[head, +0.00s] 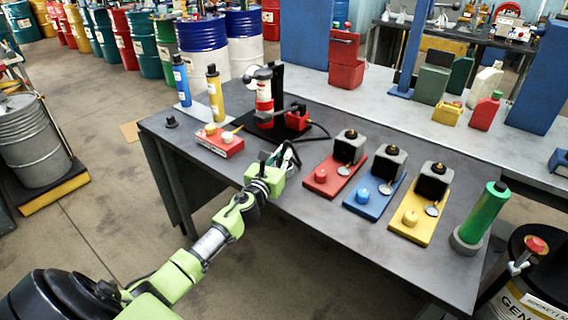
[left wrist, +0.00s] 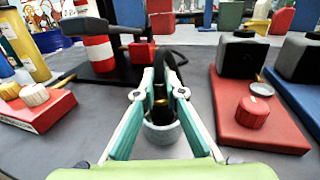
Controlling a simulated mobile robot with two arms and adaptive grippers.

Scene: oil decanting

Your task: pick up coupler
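The coupler (left wrist: 160,105) is a dark upright cylinder with a brass band, seen in the left wrist view. Its lower end sits in a round grey holder (left wrist: 162,131) on the table. A black hose (left wrist: 176,56) arches behind it. My left gripper (left wrist: 161,75) has its pale green fingers close together on either side of the coupler and appears shut on it; the exact contact is hidden. In the head view my left gripper (head: 285,156) is low over the table's middle, and its fingers mostly hide the coupler. My right gripper is not in view.
A red base with a red cap (left wrist: 253,112) stands close to the right. A red tray with caps (head: 219,143) is to the left. A red-and-white extinguisher-like bottle (head: 264,103) stands behind. Blue (head: 366,205) and yellow (head: 415,227) bases stand farther right. The front table edge is clear.

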